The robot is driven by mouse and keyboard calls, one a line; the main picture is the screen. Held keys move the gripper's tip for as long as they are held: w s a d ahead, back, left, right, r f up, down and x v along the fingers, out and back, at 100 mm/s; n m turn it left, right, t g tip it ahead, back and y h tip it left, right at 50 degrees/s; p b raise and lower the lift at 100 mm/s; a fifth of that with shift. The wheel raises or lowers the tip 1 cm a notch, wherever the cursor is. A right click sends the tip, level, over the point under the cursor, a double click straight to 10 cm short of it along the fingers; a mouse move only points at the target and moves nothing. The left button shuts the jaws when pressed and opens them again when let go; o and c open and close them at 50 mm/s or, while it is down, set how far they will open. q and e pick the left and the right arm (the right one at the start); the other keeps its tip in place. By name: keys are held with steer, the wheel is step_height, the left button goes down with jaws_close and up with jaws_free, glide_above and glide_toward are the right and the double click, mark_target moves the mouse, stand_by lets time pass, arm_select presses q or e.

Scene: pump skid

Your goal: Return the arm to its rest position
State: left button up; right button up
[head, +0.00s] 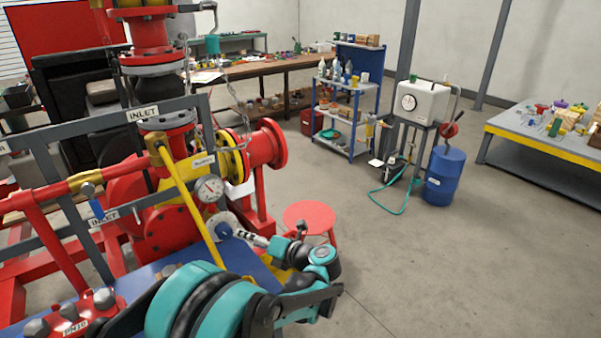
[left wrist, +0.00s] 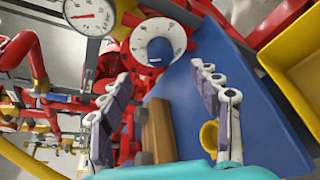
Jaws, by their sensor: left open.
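My left arm, teal and black, reaches in low in the head view and bends at the wrist beside a red round stool. Its left gripper (head: 252,238) points left toward a round pale dial (head: 221,226) on the red pump skid. In the left wrist view the gripper (left wrist: 161,76) is open, its two fingers spread wide. The white marked dial (left wrist: 158,38) with a blue centre is beyond the fingertips, apart from them. A tan block (left wrist: 158,130) shows between the fingers; I cannot tell its depth. My right gripper is not in view.
A pressure gauge (head: 209,188) and a yellow bar (head: 188,205) stand close to the gripper. A yellow bin (left wrist: 296,62) shows at right in the wrist view. The red stool (head: 309,216) is just behind the wrist. Open floor (head: 440,265) lies to the right.

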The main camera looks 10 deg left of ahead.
arm_select(q)
steer(key=w+d+r+m+t+h, duration=0.25)
steer(key=r+m+t, duration=0.4)
steer(key=r, duration=0.35)
steer(key=w+d+r+m+t+h, duration=0.1)
steer(key=d+r+m+t+h, duration=0.2)
steer(key=r+m+t, duration=0.45)
steer(key=s+d+r+m+g+h, duration=0.1)
steer(key=s+d+r+m+h, duration=0.2)
steer(key=d+m+h, duration=0.7)
steer(key=s+f+m+g+h, duration=0.2)
steer(key=s+f+m+g, duration=0.3)
steer(key=s+f+m, duration=0.4)
steer(key=s+a+f+m+g+y, duration=0.2)
steer(key=s+a+f+g, duration=0.1)
steer(key=s+f, duration=0.4)
steer(key=s+a+f+m+g+y, duration=0.1)
steer(key=s+a+f+m+g, duration=0.2)
steer(key=s+f, duration=0.4)
steer(key=shift+s+a+m+g+y, duration=0.2)
steer(key=shift+s+m+g+y, duration=0.15)
steer(key=shift+s+g, duration=0.2)
